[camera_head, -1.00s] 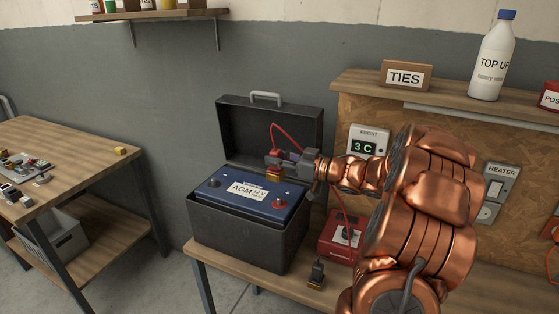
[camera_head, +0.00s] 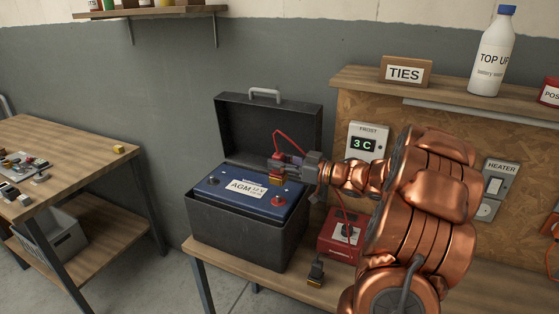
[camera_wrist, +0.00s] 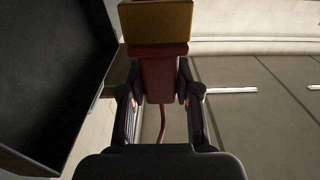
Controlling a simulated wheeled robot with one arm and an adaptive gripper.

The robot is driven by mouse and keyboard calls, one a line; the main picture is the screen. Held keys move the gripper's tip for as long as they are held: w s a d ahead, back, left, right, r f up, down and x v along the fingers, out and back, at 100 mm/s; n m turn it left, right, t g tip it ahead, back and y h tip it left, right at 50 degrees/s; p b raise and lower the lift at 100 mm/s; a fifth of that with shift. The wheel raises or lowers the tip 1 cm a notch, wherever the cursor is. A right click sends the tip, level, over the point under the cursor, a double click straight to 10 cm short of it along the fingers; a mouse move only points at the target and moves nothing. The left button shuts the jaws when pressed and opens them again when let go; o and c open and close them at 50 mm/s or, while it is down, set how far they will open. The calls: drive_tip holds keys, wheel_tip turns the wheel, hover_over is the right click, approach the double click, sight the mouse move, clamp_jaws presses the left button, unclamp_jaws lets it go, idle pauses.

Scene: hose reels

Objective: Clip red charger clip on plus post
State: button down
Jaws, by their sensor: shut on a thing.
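The red charger clip (camera_head: 274,165) with brass jaws is held by my gripper (camera_head: 290,164) above the blue AGM battery (camera_head: 238,197). In the wrist view the red clip (camera_wrist: 158,75) sits between my two dark fingers (camera_wrist: 158,98), its brass jaws (camera_wrist: 155,22) pointing away. The red-capped post (camera_head: 279,201), taken as plus, stands on the battery's near right corner. The brass jaws appear above and slightly behind it, apart from it. The black-capped post (camera_head: 214,180) is at the battery's left.
The black case (camera_head: 243,236) surrounds the battery; its raised lid (camera_head: 262,132) stands behind the clip. A red charger box (camera_head: 340,237) and a black clip (camera_head: 316,273) are on the bench to the right. A red lead arcs above my gripper.

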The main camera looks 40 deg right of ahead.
drive_tip(key=shift+f+b, duration=1.8)
drive_tip(key=shift+f, duration=1.65)
drive_tip(key=shift+f, duration=0.1)
drive_tip(key=c, duration=0.7)
unclamp_jaws()
drive_tip(key=shift+c, duration=0.2)
drive_tip(key=shift+s, duration=0.1)
drive_tip(key=v, duration=1.2)
